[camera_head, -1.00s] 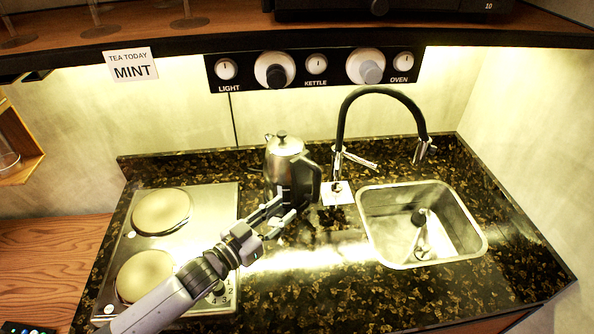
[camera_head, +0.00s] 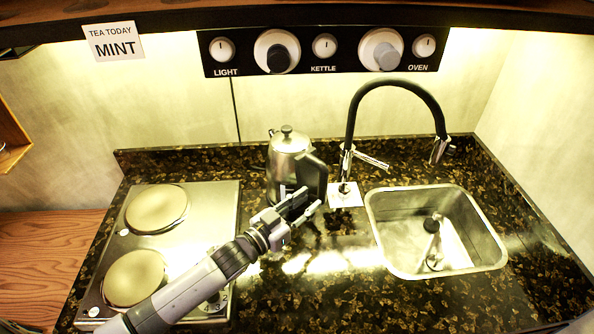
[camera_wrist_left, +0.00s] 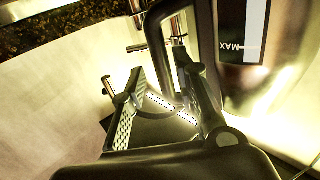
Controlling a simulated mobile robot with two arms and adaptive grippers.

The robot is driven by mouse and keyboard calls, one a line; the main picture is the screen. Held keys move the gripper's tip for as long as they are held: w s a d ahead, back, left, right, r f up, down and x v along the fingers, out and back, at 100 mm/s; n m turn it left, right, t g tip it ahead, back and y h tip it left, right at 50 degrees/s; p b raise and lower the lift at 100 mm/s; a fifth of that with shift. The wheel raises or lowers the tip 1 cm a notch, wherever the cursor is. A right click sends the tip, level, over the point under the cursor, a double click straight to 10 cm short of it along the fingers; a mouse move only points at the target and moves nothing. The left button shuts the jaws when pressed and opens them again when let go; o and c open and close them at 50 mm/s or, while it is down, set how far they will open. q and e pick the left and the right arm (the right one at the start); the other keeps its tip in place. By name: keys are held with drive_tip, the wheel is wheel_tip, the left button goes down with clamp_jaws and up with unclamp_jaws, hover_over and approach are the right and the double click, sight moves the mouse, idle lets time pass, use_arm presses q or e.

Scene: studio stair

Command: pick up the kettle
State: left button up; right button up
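The kettle (camera_head: 283,165) is a silver pot with a lid knob and a black handle (camera_head: 313,178) on its right side. It stands upright on the dark speckled counter, between the hob and the tap. My left gripper (camera_head: 307,203) is open in front of the handle's lower part. In the left wrist view, the kettle body (camera_wrist_left: 262,75) with a MAX mark is at the right. The black handle (camera_wrist_left: 158,60) shows at the open fingers (camera_wrist_left: 160,105), which are not closed on it. Whether the handle is fully between them is hard to tell. My right gripper is not in view.
A two-plate hob (camera_head: 222,215) lies left of the kettle, under my left arm. A black tap (camera_head: 350,130) and a steel sink (camera_head: 372,225) are to the right. A knob panel (camera_head: 300,52) is on the wall behind. The counter front is clear.

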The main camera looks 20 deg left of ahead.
sight(320, 191)
use_arm(q)
drive_tip(key=shift+x, duration=0.8)
drive_tip(key=x, duration=0.1)
drive_tip(key=p+x, duration=0.2)
drive_tip(key=x, duration=0.1)
drive_tip(key=shift+d+r, duration=0.1)
drive_tip(key=shift+r, duration=0.25)
drive_tip(key=shift+w+d+f, duration=0.15)
drive_tip(key=shift+w+d, duration=0.05)
drive_tip(key=shift+w, duration=0.25)
drive_tip(key=shift+s+a, duration=0.1)
drive_tip(key=shift+c, duration=0.8)
clamp_jaws()
drive_tip(key=shift+r, duration=0.2)
